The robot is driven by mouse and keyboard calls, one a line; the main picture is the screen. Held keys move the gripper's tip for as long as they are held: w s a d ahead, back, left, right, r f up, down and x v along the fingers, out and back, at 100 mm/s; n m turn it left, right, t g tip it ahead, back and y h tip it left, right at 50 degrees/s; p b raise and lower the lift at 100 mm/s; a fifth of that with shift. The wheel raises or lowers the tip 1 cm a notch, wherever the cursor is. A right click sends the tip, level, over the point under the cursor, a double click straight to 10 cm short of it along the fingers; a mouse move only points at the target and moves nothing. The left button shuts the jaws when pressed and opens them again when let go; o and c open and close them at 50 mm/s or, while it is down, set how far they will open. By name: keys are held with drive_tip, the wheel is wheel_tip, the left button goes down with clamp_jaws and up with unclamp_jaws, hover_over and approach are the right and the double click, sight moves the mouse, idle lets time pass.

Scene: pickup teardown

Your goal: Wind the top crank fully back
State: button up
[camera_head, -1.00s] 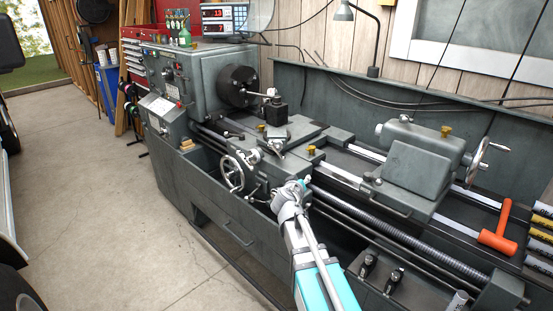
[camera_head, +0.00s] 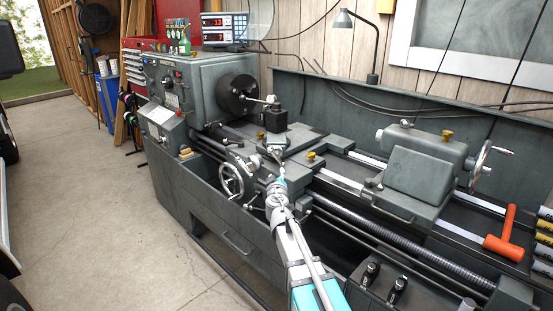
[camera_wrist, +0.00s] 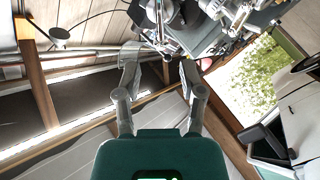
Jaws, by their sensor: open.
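The top crank (camera_head: 277,152) is a small metal crank on the top slide of the grey lathe's carriage, in front of the tool post (camera_head: 276,118). My gripper (camera_head: 280,180) is just in front of and below it in the head view, and the arm hides part of the carriage front. In the wrist view my gripper (camera_wrist: 158,80) has its two fingers spread apart with nothing held between them. A thin metal handle with a rounded end (camera_wrist: 165,54) shows just beyond the fingertips; I cannot tell whether they touch it.
A spoked handwheel (camera_head: 232,180) is left of my arm on the carriage front. The tailstock (camera_head: 420,165) and an orange mallet (camera_head: 502,245) are to the right. The chuck (camera_head: 238,94) is behind left. The floor (camera_head: 95,220) at left is clear.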

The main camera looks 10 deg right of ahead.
sight(277, 159)
drive_tip(key=w, duration=0.4)
drive_tip(key=w+d, duration=0.1)
drive_tip(key=w, duration=0.4)
drive_tip(key=w+d, duration=0.1)
drive_tip(key=w, duration=0.3)
drive_tip(key=shift+w+d, duration=0.1)
drive_tip(key=shift+w, duration=0.2)
clamp_jaws()
